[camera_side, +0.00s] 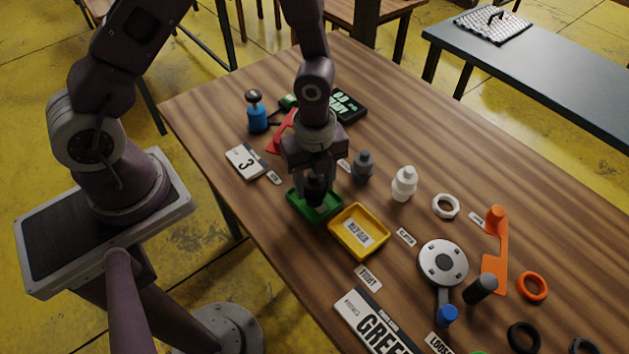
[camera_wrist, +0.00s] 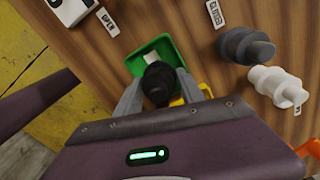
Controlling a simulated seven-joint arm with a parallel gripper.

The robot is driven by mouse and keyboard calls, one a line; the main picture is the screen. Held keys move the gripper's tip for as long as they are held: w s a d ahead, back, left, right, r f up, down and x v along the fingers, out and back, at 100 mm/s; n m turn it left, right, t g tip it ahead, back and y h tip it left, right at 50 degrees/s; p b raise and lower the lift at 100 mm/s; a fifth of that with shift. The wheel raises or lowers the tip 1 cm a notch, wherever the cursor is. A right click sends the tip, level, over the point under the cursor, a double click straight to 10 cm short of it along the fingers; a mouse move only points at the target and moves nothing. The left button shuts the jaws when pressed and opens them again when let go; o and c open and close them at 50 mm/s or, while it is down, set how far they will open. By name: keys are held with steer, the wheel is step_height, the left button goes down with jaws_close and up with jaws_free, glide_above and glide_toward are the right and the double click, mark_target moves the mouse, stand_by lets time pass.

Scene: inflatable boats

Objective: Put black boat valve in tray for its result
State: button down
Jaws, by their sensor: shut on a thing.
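My gripper (camera_side: 316,190) is shut on a black boat valve (camera_side: 315,187) and holds it over the green tray (camera_side: 296,208). In the wrist view, the black boat valve (camera_wrist: 158,82) sits between my fingers, with the green tray (camera_wrist: 138,62) below it. I cannot tell whether the valve touches the tray floor. A light label shows inside the green tray. A yellow tray (camera_side: 338,222) with a printed label stands beside it, to the right.
A grey valve (camera_side: 362,168) and a white valve (camera_side: 404,184) stand right of my gripper. A blue pump (camera_side: 257,118), a card with "3" (camera_side: 245,162) and a red tool (camera_side: 276,140) are nearby. Rings, an orange tool (camera_side: 496,250) and a round grey tool (camera_side: 443,262) lie farther right.

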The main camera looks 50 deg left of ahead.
steer(key=c, duration=0.7)
jaws_free()
steer(key=shift+f, duration=0.1)
step_height(320, 180, up, 12)
steer(key=shift+r, duration=0.2)
steer(key=s+a+r+n+t, duration=0.1)
steer(key=s+r+n+t, duration=0.1)
steer(key=s+r+n, duration=0.2)
steer(key=s+a+r+n+t, duration=0.1)
steer(key=s+r+n, duration=0.4)
steer(key=n, duration=0.5)
steer(key=s+a+r+n+t, duration=0.2)
steer(key=s+a+r+n, duration=0.1)
steer(key=s+r+n, duration=0.2)
steer(key=shift+s+a+r+n+t, duration=0.1)
steer(key=shift+r+n+t, duration=0.05)
steer(key=shift+r+n, duration=0.55)
steer(key=shift+s+a+r+n+t, duration=0.1)
steer(key=shift+r+n+t, duration=0.05)
steer(key=shift+r+n, duration=0.5)
